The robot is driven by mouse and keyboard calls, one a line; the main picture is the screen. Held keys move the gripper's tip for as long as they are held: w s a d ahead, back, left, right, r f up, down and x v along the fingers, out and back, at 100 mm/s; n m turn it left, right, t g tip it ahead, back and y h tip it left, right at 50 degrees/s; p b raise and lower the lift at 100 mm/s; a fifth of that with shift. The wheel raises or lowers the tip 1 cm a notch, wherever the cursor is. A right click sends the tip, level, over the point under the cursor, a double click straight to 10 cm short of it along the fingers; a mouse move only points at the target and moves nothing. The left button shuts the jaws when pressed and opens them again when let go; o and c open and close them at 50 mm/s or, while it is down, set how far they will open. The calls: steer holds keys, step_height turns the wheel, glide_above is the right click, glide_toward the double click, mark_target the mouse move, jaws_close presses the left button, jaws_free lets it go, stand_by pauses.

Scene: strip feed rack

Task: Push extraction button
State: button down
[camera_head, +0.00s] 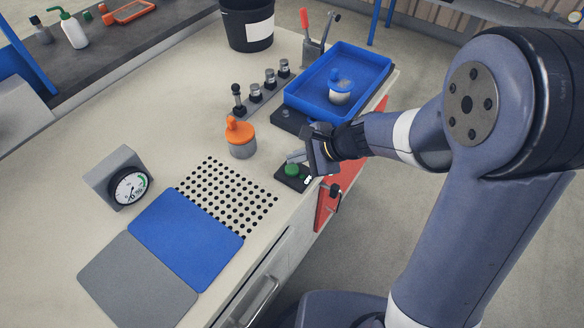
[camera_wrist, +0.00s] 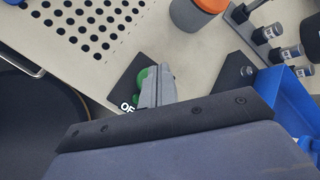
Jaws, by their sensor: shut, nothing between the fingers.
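A green round button (camera_head: 292,170) sits on a small black plate (camera_head: 283,182) near the front edge of the worktop. In the wrist view the button (camera_wrist: 142,78) is partly hidden behind my fingers, and white letters, "OF" readable, show on its plate (camera_wrist: 121,86). My gripper (camera_head: 293,158) is shut and empty, with its fingertips right at the button. In the wrist view my gripper's fingers (camera_wrist: 160,76) overlap the button's right side. I cannot tell whether they touch it.
An orange-topped jar (camera_head: 241,145) stands behind the button. A perforated plate (camera_head: 225,195) lies left. A blue tray (camera_head: 303,101) holding an identifiable blue-lidded jar (camera_head: 340,92) stands behind my gripper. A dial gauge (camera_head: 130,187) and blue mat (camera_head: 185,228) are farther left.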

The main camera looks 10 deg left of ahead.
mark_target(297, 170)
step_height(297, 170, up, 6)
steer(key=p, duration=0.4)
steer(key=shift+f, duration=0.1)
steer(key=shift+p, duration=0.3)
